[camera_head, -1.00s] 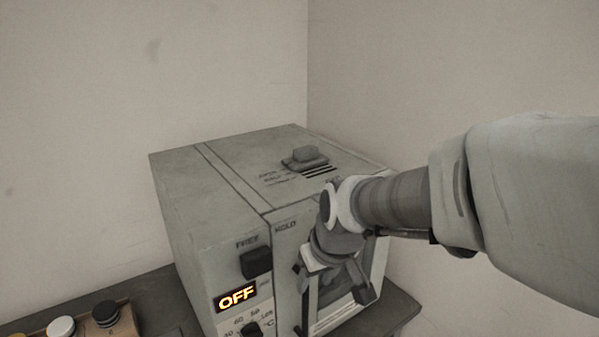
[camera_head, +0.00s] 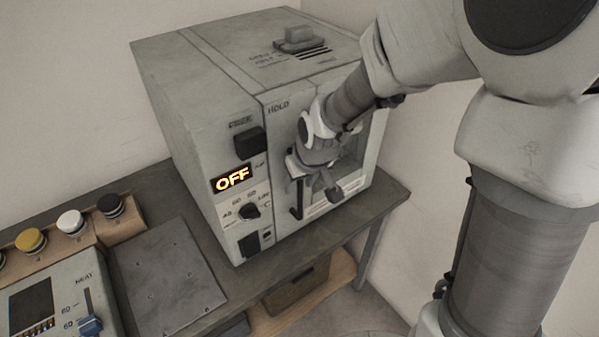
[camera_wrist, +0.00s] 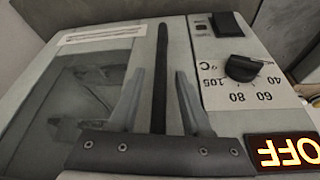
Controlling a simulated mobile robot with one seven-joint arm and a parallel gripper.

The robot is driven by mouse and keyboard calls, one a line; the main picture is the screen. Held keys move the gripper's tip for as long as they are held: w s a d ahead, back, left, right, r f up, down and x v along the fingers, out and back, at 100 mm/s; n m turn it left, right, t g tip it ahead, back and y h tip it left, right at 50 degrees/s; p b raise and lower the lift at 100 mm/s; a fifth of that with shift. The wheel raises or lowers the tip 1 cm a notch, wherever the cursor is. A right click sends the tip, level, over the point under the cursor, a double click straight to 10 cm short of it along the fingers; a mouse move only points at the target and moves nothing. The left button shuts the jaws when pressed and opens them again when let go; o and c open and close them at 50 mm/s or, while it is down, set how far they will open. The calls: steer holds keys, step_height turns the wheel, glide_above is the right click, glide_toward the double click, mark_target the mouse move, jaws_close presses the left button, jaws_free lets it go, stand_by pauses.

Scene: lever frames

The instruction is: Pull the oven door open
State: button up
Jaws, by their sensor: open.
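The grey oven (camera_head: 215,85) stands on a bench with its front door (camera_head: 345,185) shut. The door's upright black handle (camera_head: 299,200) is partly hidden by my gripper in the head view. My gripper (camera_head: 316,190) is at the door front. In the wrist view, the handle (camera_wrist: 161,80) runs between the two spread fingers of my gripper (camera_wrist: 160,82), with a gap showing on each side. The door window (camera_wrist: 75,105) is left of the handle there. How deep the fingers reach past the handle is hard to tell.
A control panel with a lit OFF display (camera_head: 233,179) and a knob (camera_head: 249,211) sits beside the door. Coloured buttons (camera_head: 71,222) and a HEAT box (camera_head: 60,295) stand left on the bench (camera_head: 225,275). A wall is close behind the oven.

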jaws_close()
stand_by(1.4)
